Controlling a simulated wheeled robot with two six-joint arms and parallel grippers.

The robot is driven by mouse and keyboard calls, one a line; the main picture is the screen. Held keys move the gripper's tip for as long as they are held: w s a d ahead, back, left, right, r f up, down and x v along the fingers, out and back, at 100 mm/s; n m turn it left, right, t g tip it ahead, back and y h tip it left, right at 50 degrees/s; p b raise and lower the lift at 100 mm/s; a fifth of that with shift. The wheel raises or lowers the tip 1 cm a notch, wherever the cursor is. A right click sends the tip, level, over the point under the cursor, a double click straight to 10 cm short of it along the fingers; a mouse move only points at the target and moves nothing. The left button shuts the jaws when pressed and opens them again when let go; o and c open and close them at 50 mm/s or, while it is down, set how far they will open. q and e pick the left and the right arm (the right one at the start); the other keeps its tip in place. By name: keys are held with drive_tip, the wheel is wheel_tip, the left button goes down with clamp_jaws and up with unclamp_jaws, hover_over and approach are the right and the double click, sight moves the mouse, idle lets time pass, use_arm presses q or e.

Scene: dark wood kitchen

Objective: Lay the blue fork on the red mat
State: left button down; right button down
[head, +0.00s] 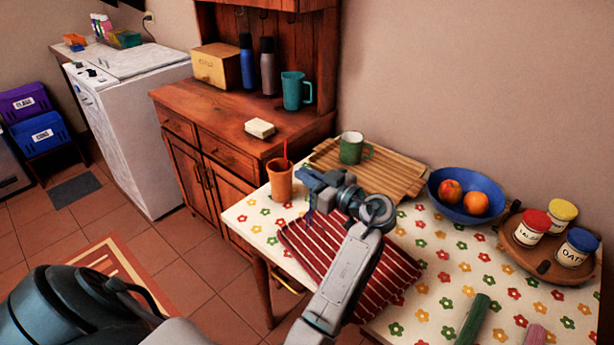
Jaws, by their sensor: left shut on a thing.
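The red mat with white stripes (385,290) lies on the flowered table, its left edge near the table's front-left side. My left gripper (312,188) is above the mat's far left corner, beside the orange cup. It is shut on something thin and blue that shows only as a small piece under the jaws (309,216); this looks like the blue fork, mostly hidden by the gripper. I cannot tell whether it touches the mat. My left arm covers part of the mat. My right gripper is not in view.
An orange cup (279,184) with a red stick stands left of my gripper. Behind are a wooden tray (400,180) with a green mug (351,148), a blue bowl (450,207) of fruit, and a round board (517,247) with jars. A green roll (474,318) lies front right.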

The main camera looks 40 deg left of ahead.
use_arm(q)
drive_tip(key=shift+f, duration=0.45)
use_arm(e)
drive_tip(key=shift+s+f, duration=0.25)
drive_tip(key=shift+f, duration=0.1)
use_arm(q)
drive_tip(key=shift+f, duration=0.1)
drive_tip(key=c, duration=1.6)
unclamp_jaws()
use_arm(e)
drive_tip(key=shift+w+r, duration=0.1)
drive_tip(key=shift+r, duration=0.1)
